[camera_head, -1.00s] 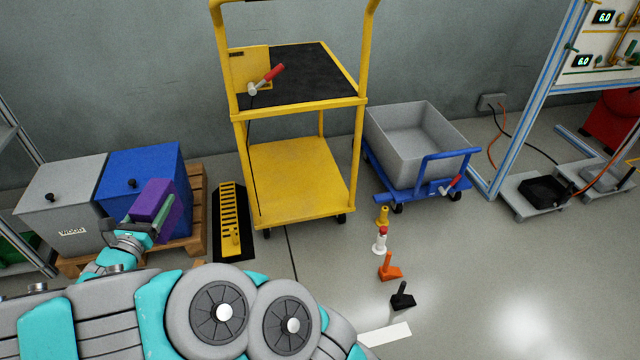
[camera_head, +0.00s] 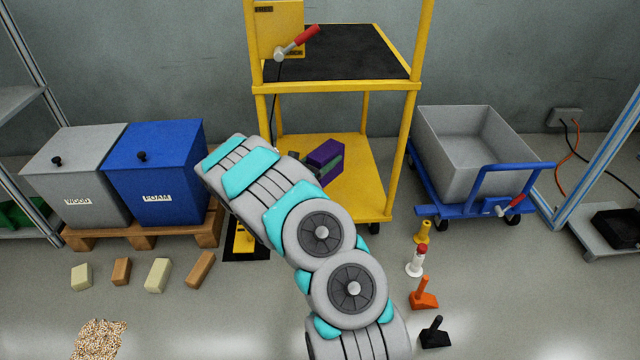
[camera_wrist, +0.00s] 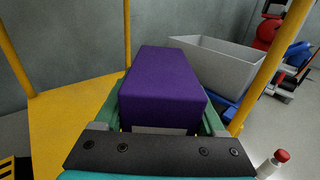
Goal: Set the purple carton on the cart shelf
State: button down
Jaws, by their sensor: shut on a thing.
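The purple carton (camera_head: 325,156) is held at the end of my arm, in front of the yellow cart. It also shows in the wrist view (camera_wrist: 162,84), between the green fingers of my gripper (camera_wrist: 160,118). My gripper (camera_head: 328,168) is shut on it, partly hidden by my arm in the head view. The yellow cart has a lower shelf (camera_head: 366,190) and an upper shelf with a black mat (camera_head: 340,62). The carton appears over or just in front of the lower shelf, under the upper one; whether it touches the shelf I cannot tell.
Yellow posts (camera_head: 400,150) stand at the cart's corners. A grey tub (camera_head: 470,140) on a blue trolley is to the right. Grey (camera_head: 75,175) and blue (camera_head: 155,180) bins stand on a pallet at left. Several small hand tools and blocks lie on the floor.

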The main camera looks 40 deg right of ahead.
aim_at(331, 181)
jog(key=shift+d+f+g, duration=0.25)
jog(key=shift+d+f, duration=0.15)
jog(key=shift+d, duration=0.15)
jog(key=shift+d+f+g, duration=0.25)
jog(key=shift+d+f, duration=0.1)
jog(key=shift+d, duration=0.2)
jog(key=shift+m, duration=0.3)
jog(key=shift+f+b, duration=0.8)
jog(key=shift+f, duration=4)
jog(key=shift+f, duration=0.2)
grip_release()
jog(key=shift+r, duration=0.1)
